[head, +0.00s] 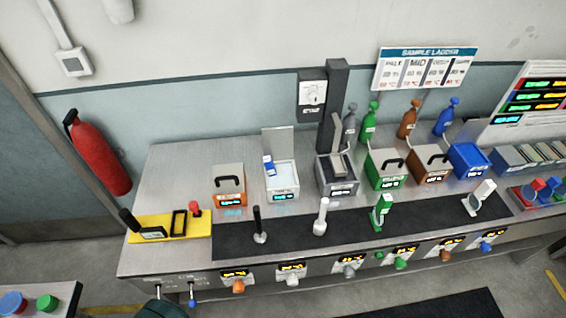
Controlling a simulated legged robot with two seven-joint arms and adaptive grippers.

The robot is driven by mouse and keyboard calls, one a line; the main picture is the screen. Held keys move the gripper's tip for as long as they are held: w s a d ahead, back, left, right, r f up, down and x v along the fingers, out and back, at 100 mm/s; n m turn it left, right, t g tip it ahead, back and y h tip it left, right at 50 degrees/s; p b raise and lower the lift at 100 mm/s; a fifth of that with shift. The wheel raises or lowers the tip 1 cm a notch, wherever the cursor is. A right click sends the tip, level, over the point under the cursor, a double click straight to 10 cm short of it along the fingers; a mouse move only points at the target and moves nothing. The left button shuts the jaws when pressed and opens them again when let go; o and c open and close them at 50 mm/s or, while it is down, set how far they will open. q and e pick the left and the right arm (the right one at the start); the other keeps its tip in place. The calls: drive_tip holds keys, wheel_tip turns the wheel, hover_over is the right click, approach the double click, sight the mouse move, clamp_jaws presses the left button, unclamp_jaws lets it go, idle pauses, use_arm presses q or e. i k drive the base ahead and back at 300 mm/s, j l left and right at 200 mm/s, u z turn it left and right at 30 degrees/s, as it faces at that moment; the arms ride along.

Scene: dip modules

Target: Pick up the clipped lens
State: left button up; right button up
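No thing in the head view can be made out for certain as the clipped lens. Small tools stand in a row on the black mat (290,236): a black upright handle (258,225), a white upright handle (321,217), a green block-like piece (381,211) and a tilted white piece (481,197). A small blue and white piece (269,165) is at the open white box (283,187). Neither of my grippers shows in this view.
Behind the mat stand an orange box (229,186), a grey machine (337,177), a green box (387,170), a brown box (431,164) and a blue box (469,160). A yellow tray (147,224) lies at the left. Knobs line the bench front.

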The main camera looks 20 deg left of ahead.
sight(269, 165)
drive_tip(key=i+l+u, duration=0.15)
drive_tip(key=l+u, duration=0.2)
drive_tip(key=i+l+u, duration=0.1)
drive_tip(key=l+u, duration=0.65)
drive_tip(key=i+j, duration=0.05)
drive_tip(key=j, duration=0.05)
